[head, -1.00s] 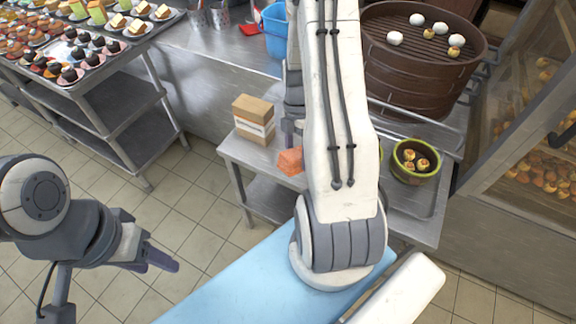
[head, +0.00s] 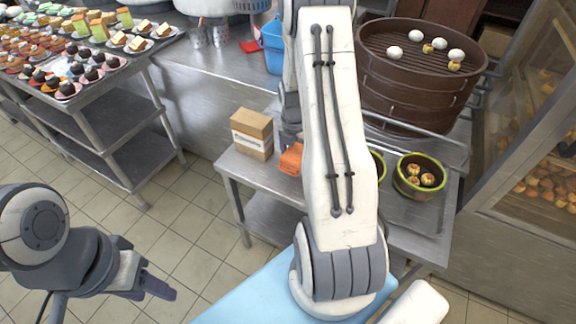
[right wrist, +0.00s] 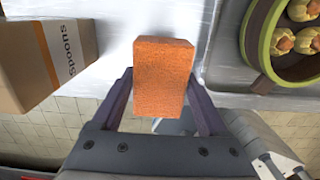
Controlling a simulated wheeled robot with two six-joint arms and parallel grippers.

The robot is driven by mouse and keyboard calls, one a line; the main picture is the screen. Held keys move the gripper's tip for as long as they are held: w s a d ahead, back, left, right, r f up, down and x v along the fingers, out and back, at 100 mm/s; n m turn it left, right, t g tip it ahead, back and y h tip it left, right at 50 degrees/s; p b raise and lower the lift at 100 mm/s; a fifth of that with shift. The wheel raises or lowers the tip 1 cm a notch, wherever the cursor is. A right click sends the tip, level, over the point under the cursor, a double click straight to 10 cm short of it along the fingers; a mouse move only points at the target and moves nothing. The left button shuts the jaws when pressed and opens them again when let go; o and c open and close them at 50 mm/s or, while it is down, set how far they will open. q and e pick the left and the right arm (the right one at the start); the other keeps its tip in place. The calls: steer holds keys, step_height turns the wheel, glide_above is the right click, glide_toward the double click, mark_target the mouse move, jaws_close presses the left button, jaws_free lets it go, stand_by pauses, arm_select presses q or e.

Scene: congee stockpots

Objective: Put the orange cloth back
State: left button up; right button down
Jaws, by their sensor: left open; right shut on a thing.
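The orange cloth (head: 291,160) is a small folded block. It shows in the head view just right of the cardboard box, partly hidden by my right arm. In the right wrist view the cloth (right wrist: 163,72) stands between the two fingers of my right gripper (right wrist: 160,88), which is shut on it. The cloth is over the steel side table (head: 233,162); I cannot tell whether it touches the top. My right gripper (head: 289,140) is mostly hidden in the head view. My left gripper (head: 155,286) is open and empty, over the floor at lower left.
The cardboard box marked "Spoons" (right wrist: 40,58) stands left of the cloth. A green-rimmed bowl of buns (head: 420,178) is to the right, with a large brown steamer (head: 418,85) behind. A blue bin (head: 271,42) stands on the back counter. A dessert rack (head: 110,118) is at left.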

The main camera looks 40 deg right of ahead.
steer(key=shift+w+a+f, duration=0.6)
steer(key=shift+w+a, duration=0.05)
steer(key=shift+a, duration=0.05)
step_height(320, 180, down, 4)
steer(key=shift+f, duration=0.1)
jaws_free()
